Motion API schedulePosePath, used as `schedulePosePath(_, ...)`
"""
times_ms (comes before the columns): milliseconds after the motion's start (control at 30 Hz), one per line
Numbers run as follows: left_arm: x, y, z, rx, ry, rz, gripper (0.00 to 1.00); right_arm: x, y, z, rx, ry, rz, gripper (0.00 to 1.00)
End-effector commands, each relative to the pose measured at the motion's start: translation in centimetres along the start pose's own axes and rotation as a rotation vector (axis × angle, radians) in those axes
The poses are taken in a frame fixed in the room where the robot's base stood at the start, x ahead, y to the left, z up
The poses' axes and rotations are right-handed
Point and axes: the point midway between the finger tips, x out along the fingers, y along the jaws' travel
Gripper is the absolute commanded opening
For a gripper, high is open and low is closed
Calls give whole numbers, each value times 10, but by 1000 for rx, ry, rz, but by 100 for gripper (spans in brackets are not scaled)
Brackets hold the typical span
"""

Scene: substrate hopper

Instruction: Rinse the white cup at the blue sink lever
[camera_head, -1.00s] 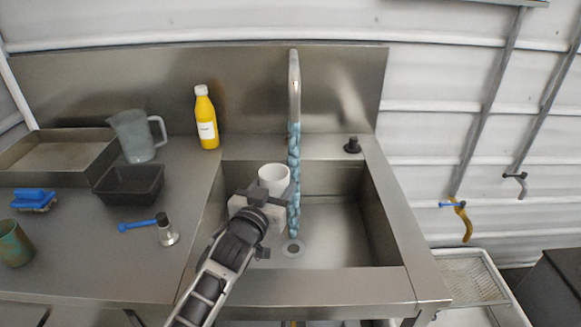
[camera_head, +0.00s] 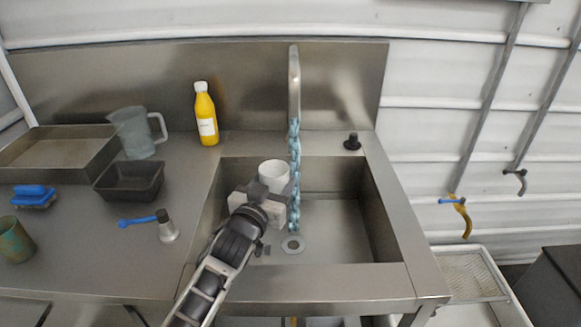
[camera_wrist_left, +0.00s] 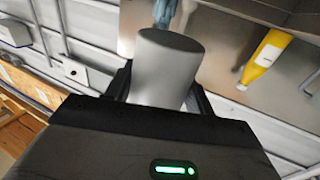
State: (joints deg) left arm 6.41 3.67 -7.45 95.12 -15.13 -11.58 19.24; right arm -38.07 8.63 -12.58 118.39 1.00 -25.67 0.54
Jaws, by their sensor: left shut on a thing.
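The white cup (camera_head: 273,173) is over the sink basin (camera_head: 337,222), just left of the running water (camera_head: 295,165). My left gripper (camera_head: 262,192) is shut on the cup; its fingers are partly hidden behind the wrist. In the left wrist view the cup (camera_wrist_left: 166,68) stands between the two fingers, with blue water behind it. The blue lever (camera_head: 136,224) with a metal valve body (camera_head: 167,229) is on the counter left of the sink. Water falls from the tall faucet (camera_head: 294,82) towards the drain. My right gripper is not in view.
A yellow bottle (camera_head: 206,118), a clear jug (camera_head: 137,134), a black tub (camera_head: 130,182), a metal tray (camera_head: 20,176), a blue brush (camera_head: 33,196) and a greenish cup (camera_head: 14,242) stand on the left counter. A black knob (camera_head: 352,142) is behind the basin.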

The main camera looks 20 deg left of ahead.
Motion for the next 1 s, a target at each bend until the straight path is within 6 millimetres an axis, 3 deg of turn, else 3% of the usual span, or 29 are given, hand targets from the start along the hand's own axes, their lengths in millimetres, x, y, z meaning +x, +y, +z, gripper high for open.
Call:
schedulePosePath(333,-4,0,-5,0,1,0,30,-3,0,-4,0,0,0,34)
schedulePosePath(500,-17,-2,-17,0,0,0,30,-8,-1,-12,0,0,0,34)
schedulePosePath(1000,-50,-5,-40,0,0,0,30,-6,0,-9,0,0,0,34)
